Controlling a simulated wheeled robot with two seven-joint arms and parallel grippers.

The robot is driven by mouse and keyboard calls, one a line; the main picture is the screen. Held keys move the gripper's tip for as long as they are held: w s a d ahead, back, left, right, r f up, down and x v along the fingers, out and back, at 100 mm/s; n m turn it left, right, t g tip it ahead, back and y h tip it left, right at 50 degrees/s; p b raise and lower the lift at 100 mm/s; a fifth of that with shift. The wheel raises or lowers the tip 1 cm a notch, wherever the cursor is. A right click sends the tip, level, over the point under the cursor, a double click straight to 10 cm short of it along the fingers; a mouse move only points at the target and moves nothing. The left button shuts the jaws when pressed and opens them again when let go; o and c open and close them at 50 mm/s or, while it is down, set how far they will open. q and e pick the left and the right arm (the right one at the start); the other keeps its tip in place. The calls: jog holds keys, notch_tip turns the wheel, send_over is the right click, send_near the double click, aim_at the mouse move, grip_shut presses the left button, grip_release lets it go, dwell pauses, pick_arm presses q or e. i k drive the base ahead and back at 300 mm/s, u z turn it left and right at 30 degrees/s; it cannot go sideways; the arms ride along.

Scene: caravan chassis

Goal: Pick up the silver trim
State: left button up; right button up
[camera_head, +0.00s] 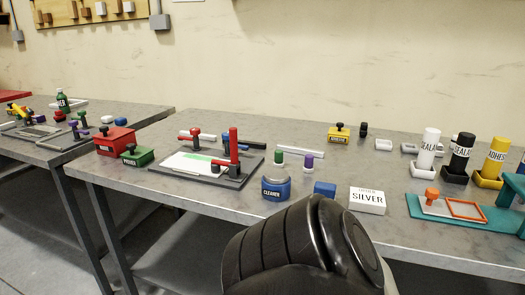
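A long pale silver-grey strip (301,151), which looks like the silver trim, lies flat on the near workbench (350,222), behind the small green-capped and purple-capped bottles. A second pale strip (198,137) lies farther left, behind the work board, partly hidden by a red-handled tool. A white box (367,201) with the word SILVER stands near the bench's front edge. No gripper shows in this view. A large black rounded part, one of my arm links, fills the bottom middle and hides part of the bench front.
A blue CLEANER jar (276,187) and a blue block (325,188) stand near the front edge. The work board (235,180) has red upright tools. Sealant and adhesive bottles (460,155) stand at right, behind a teal tray (425,211).

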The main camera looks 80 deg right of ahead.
aim_at(298, 150)
jog(key=k, duration=0.8)
jog(key=z, duration=0.75)
